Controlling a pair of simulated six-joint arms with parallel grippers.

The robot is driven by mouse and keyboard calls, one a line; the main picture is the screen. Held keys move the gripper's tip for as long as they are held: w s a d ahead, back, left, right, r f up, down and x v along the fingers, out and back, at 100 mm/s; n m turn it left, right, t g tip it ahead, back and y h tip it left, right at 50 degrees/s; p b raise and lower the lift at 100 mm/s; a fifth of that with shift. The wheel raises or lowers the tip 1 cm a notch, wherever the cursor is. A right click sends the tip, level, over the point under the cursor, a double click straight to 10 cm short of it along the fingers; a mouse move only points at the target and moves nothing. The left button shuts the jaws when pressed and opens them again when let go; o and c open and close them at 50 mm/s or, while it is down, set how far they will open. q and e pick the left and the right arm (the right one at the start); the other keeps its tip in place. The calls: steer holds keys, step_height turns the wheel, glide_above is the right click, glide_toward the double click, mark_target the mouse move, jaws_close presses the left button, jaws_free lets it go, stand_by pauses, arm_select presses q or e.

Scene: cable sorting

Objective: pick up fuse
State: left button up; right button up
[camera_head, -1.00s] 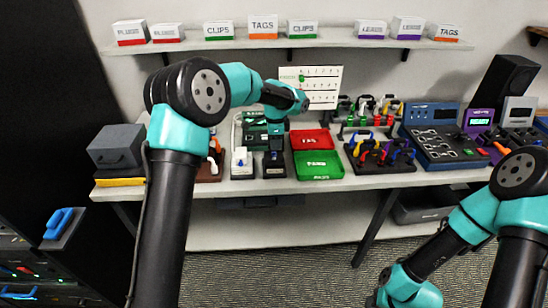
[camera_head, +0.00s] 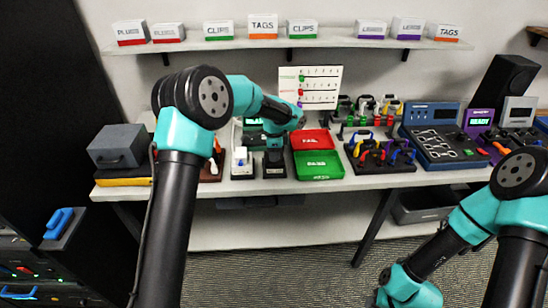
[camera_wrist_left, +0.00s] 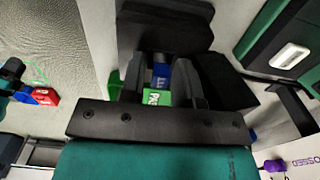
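I cannot make out a fuse for certain. In the head view my left gripper (camera_head: 273,152) points down over a small black stand (camera_head: 274,168) on the bench, and its fingertips are hard to see. In the left wrist view my left gripper (camera_wrist_left: 162,82) has its two dark fingers apart. A blue piece with white marks (camera_wrist_left: 161,74) and a green piece with white letters (camera_wrist_left: 157,98) show in the gap. I see no clear contact with them. My right arm is at the lower right of the head view, its fingers out of sight.
A white stand with a blue part (camera_head: 241,163) is just left of the black stand. A red tray (camera_head: 311,139) and a green tray (camera_head: 319,170) lie to the right. A rack of coloured connectors (camera_head: 380,156) and a blue panel (camera_head: 440,148) are further right.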

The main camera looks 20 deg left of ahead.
stand_by(0.3)
arm_select(q)
jaws_close()
steer(key=shift+r, duration=0.1)
steer(key=shift+r, duration=1.3)
steer(key=s+d+r, duration=0.1)
steer(key=s+d, duration=0.1)
steer(key=s, duration=0.5)
steer(key=s+d+r, duration=0.1)
steer(key=s+d, duration=0.1)
steer(key=s, duration=0.6)
steer(key=shift+s+d+r, duration=0.15)
steer(key=shift+s+d, duration=0.05)
steer(key=shift+d, duration=0.05)
steer(key=shift+r, duration=0.15)
steer(key=shift+r, duration=1.35)
